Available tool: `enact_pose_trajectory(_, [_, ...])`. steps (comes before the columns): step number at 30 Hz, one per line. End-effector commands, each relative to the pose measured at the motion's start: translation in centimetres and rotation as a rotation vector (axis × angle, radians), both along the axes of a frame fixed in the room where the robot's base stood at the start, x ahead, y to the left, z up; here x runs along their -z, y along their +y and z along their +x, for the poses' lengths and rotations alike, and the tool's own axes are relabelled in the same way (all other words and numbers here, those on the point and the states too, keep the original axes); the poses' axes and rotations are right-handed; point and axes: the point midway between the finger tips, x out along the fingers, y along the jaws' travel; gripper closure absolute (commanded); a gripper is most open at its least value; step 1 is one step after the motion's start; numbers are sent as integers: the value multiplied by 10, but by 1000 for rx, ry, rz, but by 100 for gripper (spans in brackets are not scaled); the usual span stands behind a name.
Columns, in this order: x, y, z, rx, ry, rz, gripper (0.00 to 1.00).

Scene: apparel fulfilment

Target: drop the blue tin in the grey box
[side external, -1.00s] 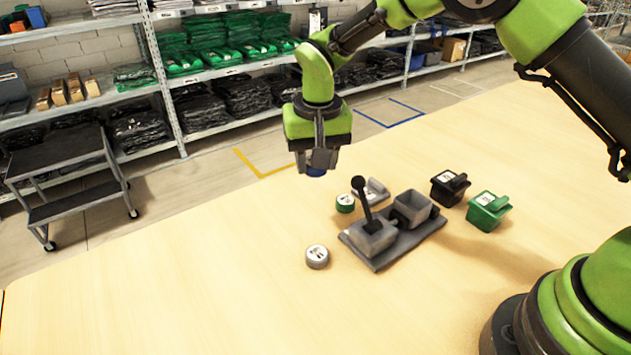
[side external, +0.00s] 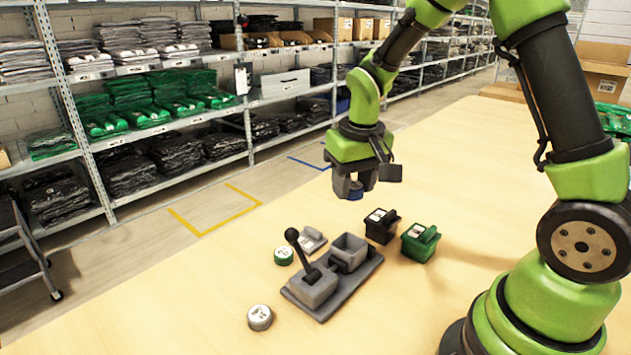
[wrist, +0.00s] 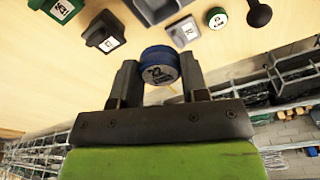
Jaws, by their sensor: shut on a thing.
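The blue tin (side external: 356,193) is held between the fingers of my gripper (side external: 350,187), in the air behind the black box. The open grey box (side external: 347,262) stands on a dark grey base, lower and nearer the camera than my gripper. It is partly visible at the top edge of the wrist view (wrist: 160,8). The tin is apart from the box.
A second grey holder (side external: 313,290) with a black ball-topped lever (side external: 296,245) shares the base. A closed black box (side external: 381,228) and a green box (side external: 419,243) stand to the right. A green tin (side external: 283,256) and a grey tin (side external: 260,317) stand to the left.

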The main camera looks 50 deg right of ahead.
Motion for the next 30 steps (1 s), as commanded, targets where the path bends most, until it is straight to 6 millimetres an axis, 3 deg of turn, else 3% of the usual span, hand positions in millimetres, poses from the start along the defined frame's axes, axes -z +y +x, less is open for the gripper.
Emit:
enact_pose_trajectory(9, [46,0,-1,0,4,1,82])
enact_pose_trajectory(24, [86,0,-1,1,3,0,82])
enact_pose_trajectory(30, [94,0,-1,1,1,0,82])
